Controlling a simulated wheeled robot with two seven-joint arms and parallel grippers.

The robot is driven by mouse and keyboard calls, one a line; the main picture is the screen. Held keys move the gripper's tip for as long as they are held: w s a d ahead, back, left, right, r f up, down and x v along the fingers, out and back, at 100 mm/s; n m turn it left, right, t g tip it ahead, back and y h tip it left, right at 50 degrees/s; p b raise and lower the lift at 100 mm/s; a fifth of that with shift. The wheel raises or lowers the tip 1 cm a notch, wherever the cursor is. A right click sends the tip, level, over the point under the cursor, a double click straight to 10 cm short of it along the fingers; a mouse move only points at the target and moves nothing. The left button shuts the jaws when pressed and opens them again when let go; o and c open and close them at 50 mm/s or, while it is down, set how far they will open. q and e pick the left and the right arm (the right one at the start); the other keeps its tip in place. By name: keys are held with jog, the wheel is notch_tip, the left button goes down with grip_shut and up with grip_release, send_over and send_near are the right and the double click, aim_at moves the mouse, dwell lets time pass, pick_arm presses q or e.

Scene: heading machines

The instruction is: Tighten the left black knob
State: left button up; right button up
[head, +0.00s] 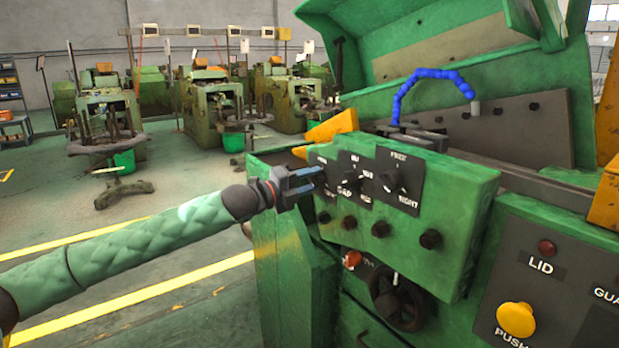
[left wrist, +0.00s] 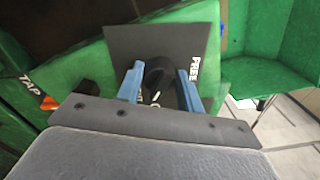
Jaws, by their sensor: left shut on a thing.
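The left black knob (left wrist: 158,78) shows in the left wrist view, on a dark plate (left wrist: 125,42) with the word FREE. My left gripper (left wrist: 160,88) has its two blue fingers on either side of the knob and is shut on it. In the head view, my left gripper (head: 312,179) reaches from the left to the left end of the green control panel (head: 455,190) and mostly hides this knob. The knob's exact turn is hard to read. My right gripper is in neither view.
A middle knob (head: 346,189) and a right knob (head: 390,182) sit on the same panel, with several small black knobs (head: 380,229) below. A black handwheel (head: 397,302) is lower down. A yellow push button (head: 516,319) is at the lower right. Open floor lies left.

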pick_arm(q)
jog(key=shift+f, duration=0.15)
dwell(0.4)
jog(key=o, duration=1)
jog(key=shift+v, duration=3.9)
